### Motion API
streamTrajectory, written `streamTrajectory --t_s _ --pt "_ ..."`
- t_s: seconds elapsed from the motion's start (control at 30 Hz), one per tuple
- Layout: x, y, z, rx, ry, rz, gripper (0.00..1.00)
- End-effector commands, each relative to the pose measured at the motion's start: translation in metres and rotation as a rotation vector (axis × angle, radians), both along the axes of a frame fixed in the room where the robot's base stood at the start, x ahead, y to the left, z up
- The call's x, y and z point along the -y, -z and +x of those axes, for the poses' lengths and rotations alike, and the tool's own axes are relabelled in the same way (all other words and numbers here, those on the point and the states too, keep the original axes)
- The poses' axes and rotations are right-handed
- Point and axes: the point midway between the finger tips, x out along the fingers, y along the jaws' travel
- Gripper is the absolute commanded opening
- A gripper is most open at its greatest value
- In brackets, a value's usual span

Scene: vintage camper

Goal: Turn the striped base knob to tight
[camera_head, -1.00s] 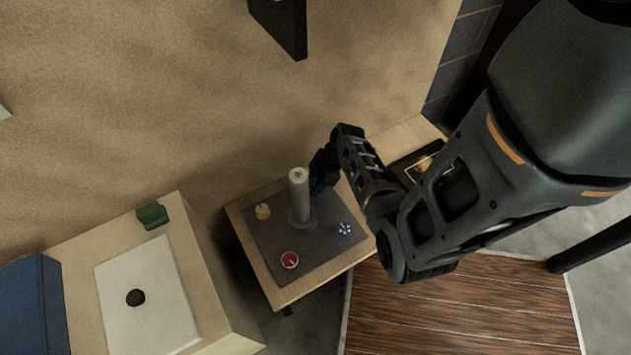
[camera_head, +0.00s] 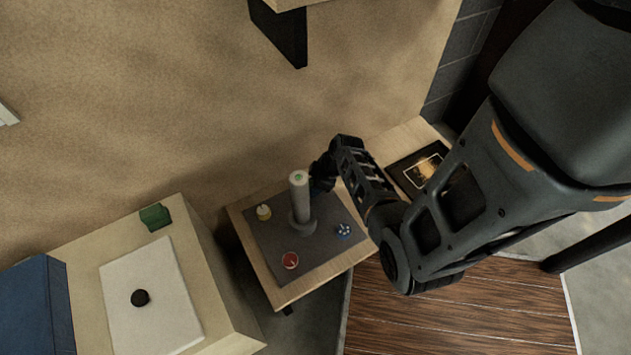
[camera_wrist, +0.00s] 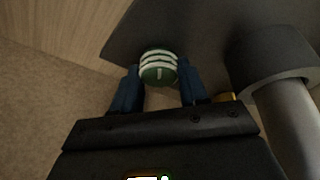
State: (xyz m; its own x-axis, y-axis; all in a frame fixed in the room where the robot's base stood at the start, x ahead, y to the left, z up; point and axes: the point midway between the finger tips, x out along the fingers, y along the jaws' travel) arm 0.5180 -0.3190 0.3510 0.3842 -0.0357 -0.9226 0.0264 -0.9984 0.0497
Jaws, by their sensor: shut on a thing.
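The striped base knob (camera_wrist: 159,68), green with white bands and a white mark on its face, sits at the edge of the grey base plate (camera_wrist: 205,32) in the wrist view. My gripper (camera_wrist: 160,88) is shut on it, with one blue finger on each side. In the head view the knob is hidden behind the post and my gripper (camera_head: 322,178). The grey base plate (camera_head: 278,258) lies on a small wooden table, with a pale upright post (camera_head: 300,198) in its middle; the post also shows at the right in the wrist view (camera_wrist: 290,115).
The plate also carries a yellow knob (camera_head: 264,212), a red knob (camera_head: 290,261) and a blue-and-white knob (camera_head: 344,231). A dark framed panel (camera_head: 412,172) lies to the right. A counter with a white board (camera_head: 150,300) and green object (camera_head: 155,217) stands left.

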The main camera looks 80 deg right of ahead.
Motion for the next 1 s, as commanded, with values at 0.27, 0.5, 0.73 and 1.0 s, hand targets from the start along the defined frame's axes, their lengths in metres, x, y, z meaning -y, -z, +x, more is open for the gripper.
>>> streamTrajectory --t_s 0.27,0.5,0.73,1.0 --pt "-0.0015 -0.0028 0.0013 0.001 0.230 -0.003 0.13" --pt "-0.0013 -0.0023 0.0015 0.000 0.389 -0.003 0.13" --pt "-0.0011 -0.0018 0.0019 0.002 0.479 -0.004 0.13" --pt "-0.0008 -0.0010 0.0014 0.002 0.512 -0.004 0.13"
